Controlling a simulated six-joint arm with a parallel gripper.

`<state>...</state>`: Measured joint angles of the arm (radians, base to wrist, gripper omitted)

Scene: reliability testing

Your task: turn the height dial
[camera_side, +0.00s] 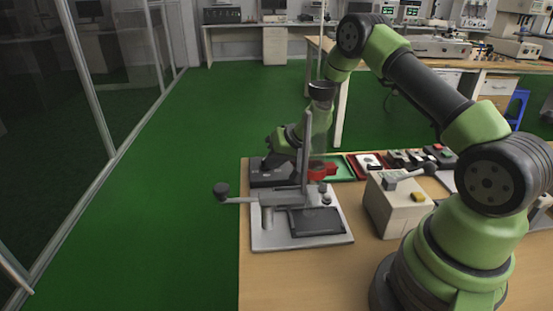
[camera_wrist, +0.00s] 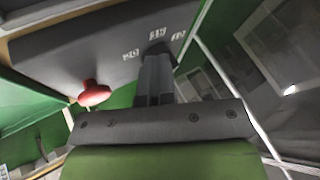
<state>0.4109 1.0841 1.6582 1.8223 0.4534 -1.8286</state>
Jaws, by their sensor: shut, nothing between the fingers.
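A dark grey control box (camera_side: 262,176) stands at the far left edge of the table, behind the metal stand. Its panel (camera_wrist: 85,45) fills the upper left of the wrist view, with a red mushroom-shaped knob (camera_wrist: 94,93) and a few small white markings. My gripper (camera_wrist: 157,56) is shut and empty, its fingertips at the panel among the markings. A small dark part, possibly the height dial (camera_wrist: 157,47), shows at the fingertips; I cannot tell whether they touch it. In the side view my gripper (camera_side: 270,154) is over the box, partly hidden by the stand.
A metal stand (camera_side: 273,238) with an upright column and a side handle (camera_side: 221,190) is in front of the box. A beige box with a lever (camera_side: 397,208) is to its right. Trays (camera_side: 341,168) lie behind. Bare tabletop (camera_side: 300,280) is in front.

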